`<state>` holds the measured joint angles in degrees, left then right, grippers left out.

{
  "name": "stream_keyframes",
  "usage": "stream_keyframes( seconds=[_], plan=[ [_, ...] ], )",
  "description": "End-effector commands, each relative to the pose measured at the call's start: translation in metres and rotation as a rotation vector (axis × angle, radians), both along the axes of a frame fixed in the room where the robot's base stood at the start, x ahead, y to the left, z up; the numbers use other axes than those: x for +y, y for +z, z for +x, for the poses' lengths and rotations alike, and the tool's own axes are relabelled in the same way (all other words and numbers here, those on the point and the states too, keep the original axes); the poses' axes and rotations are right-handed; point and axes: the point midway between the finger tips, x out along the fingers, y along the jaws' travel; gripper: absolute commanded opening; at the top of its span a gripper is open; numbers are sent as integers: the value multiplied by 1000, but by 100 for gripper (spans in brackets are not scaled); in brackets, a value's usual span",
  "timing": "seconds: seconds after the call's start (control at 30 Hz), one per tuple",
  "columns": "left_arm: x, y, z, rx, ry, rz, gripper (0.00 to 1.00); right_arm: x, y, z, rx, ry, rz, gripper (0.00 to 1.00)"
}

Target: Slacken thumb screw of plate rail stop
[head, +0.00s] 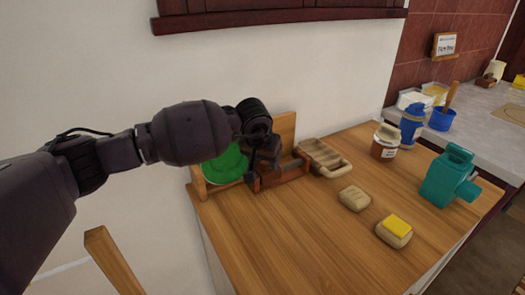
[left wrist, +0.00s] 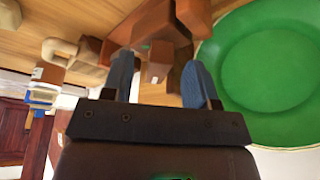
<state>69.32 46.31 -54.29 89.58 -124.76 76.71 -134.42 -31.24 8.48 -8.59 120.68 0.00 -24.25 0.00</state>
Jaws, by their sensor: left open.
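The green plate (head: 226,164) stands upright in the wooden plate rack at the back left of the wooden counter, partly hidden behind my left arm. It fills the right side of the left wrist view (left wrist: 270,60). The reddish-brown rail stop (head: 288,171) is beside it, at the front of the rack. My left gripper (head: 262,166) is right at the stop. In the left wrist view its two blue-grey fingers (left wrist: 158,84) are apart, with a small brown block (left wrist: 158,60) of the stop showing between them. I cannot tell which part is the thumb screw, nor whether the fingers touch it.
A bread-coloured block (head: 354,198) and a yellow-topped one (head: 396,228) lie on the counter (head: 290,235). A jar (head: 386,142), a blue bottle (head: 412,124) and a teal container (head: 448,180) stand further right. The counter's front left is clear.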

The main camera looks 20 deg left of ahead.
Motion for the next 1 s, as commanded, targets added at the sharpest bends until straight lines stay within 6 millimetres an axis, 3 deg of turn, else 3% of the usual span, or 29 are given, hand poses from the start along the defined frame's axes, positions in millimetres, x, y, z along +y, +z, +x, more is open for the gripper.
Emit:
stream_keyframes(
  seconds=[0.2,0.6,0.93,1.0],
  plan=[
    [-1,-20,8,0,-1,-1,53,1,-3,2,0,-1,3,100],
    [-2,-23,10,-1,-1,0,53,-1,1,6,-13,7,-4,100],
    [-2,-23,10,-1,-1,0,3,-3,-3,0,4,7,-10,100],
    [-2,-23,10,-1,0,0,1,-4,-5,-2,10,6,-9,100]
  ],
)
